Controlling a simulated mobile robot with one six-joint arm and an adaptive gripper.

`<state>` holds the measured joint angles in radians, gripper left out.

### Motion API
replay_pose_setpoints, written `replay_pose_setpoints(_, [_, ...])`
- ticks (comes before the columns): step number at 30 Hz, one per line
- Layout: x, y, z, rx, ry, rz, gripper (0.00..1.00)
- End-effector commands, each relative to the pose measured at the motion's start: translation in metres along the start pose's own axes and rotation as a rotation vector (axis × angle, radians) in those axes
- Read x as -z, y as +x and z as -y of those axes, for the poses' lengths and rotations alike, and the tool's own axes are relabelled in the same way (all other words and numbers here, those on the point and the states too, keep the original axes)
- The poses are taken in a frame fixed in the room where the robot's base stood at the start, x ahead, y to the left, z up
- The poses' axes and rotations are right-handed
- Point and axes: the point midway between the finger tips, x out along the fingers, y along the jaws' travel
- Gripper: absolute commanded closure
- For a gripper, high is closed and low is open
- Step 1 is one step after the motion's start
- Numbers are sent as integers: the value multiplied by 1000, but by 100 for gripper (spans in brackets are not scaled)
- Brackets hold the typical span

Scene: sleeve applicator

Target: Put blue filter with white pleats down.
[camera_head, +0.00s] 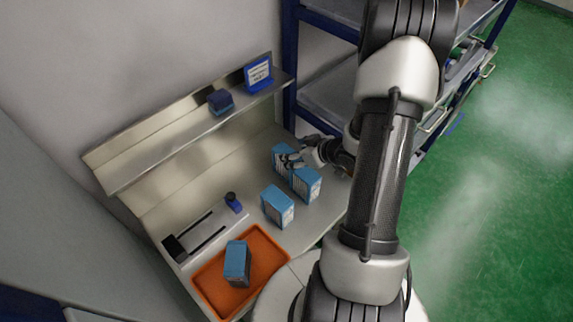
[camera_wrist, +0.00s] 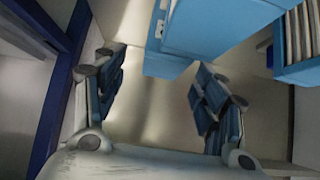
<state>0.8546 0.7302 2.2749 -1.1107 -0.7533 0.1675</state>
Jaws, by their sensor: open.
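Blue filters with white pleats stand on the metal bench. One filter (camera_head: 282,153) is at the back, at my gripper (camera_head: 292,160). A second filter (camera_head: 306,184) stands just in front of it, and a third filter (camera_head: 277,206) stands further forward. In the wrist view my gripper (camera_wrist: 160,68) is open, its two fingers wide apart. A blue filter (camera_wrist: 200,28) shows at the top, beyond and between the fingertips, with no clear grip on it. Another filter (camera_wrist: 297,45) shows its pale pleats at the right edge. The fingers partly hide the back filter in the head view.
The shelf (camera_head: 180,130) above carries a dark-blue block (camera_head: 220,101) and a labelled box (camera_head: 258,75). A blue-framed rack (camera_head: 291,60) stands behind.

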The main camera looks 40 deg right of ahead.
Motion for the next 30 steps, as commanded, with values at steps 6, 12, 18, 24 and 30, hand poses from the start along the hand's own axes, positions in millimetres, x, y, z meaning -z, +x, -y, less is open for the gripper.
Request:
replay_pose_setpoints(6, [0, 34, 5, 3, -2, 1, 35])
replay_pose_setpoints(12, [1, 47, 4, 1, -1, 0, 35])
replay_pose_setpoints(18, [2, 47, 4, 0, -1, 0, 36])
replay_pose_setpoints(24, [1, 47, 4, 1, -1, 0, 49])
replay_pose_setpoints(30, [1, 47, 4, 1, -1, 0, 62])
